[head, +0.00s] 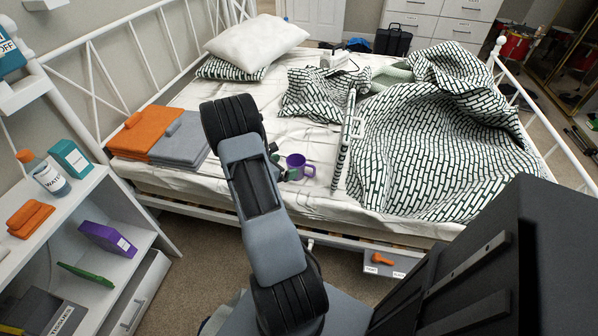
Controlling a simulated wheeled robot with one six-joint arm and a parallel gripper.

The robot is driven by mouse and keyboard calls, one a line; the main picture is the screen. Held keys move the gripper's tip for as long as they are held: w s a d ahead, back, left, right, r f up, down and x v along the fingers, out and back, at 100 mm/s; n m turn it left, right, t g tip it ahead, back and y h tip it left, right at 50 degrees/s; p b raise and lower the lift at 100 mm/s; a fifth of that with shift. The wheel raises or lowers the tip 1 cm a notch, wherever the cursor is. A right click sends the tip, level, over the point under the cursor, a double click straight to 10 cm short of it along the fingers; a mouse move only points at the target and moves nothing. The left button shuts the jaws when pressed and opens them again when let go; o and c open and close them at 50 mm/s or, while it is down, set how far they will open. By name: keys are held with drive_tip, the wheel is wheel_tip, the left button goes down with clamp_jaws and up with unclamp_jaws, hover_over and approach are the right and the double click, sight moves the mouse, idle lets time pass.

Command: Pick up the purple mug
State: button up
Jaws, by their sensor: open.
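The purple mug (300,168) stands upright on the white sheet of the bed, near the bed's front edge. Its handle points right. My gripper (279,163) is just left of the mug, mostly hidden behind my own arm. Only small dark parts of it show. It is open, and the mug is not held. I cannot tell whether a finger touches the mug.
A long patterned object (344,140) lies right of the mug, beside a rumpled patterned blanket (440,140). Folded orange (140,130) and grey (180,140) cloths lie to the left. A white shelf (95,215) stands at the left. The bed's front rail (200,209) runs below.

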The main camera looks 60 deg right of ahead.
sight(295, 164)
drive_tip(key=shift+b+x, duration=0.4)
drive_tip(key=shift+x, duration=2.7)
drive_tip(key=shift+w+f, duration=0.1)
drive_tip(key=shift+f, duration=0.05)
drive_tip(key=shift+a, duration=0.1)
drive_tip(key=c, duration=1.1)
drive_tip(key=shift+o, duration=0.2)
